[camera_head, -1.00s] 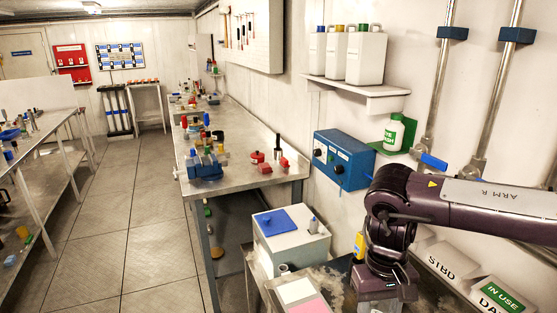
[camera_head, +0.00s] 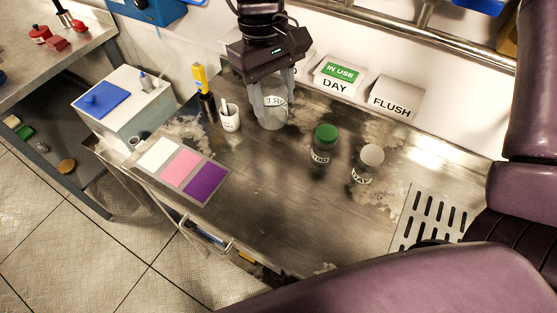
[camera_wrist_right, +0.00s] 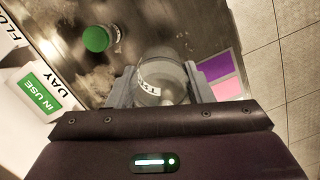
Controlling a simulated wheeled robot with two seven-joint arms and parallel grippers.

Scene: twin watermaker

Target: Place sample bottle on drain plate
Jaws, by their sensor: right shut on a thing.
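My right gripper (camera_head: 274,88) points down over the steel bench. It is shut on a clear bottle (camera_head: 271,114) with a white label. The bottle is upright between the fingers; whether its base touches the bench I cannot tell. The wrist view shows the bottle (camera_wrist_right: 162,82) between both fingers (camera_wrist_right: 161,86). The drain plate (camera_head: 402,228), a slotted light metal plate, lies at the right of the bench, partly covered by my arm. A green-capped bottle (camera_head: 324,146) and a grey-capped bottle (camera_head: 367,167) marked DAY stand between the gripper and the plate. My left gripper is out of view.
Signs DAY (camera_head: 336,78) and FLUSH (camera_head: 396,98) stand along the back wall. A colour card (camera_head: 181,171) lies at front left. The front middle of the bench is clear.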

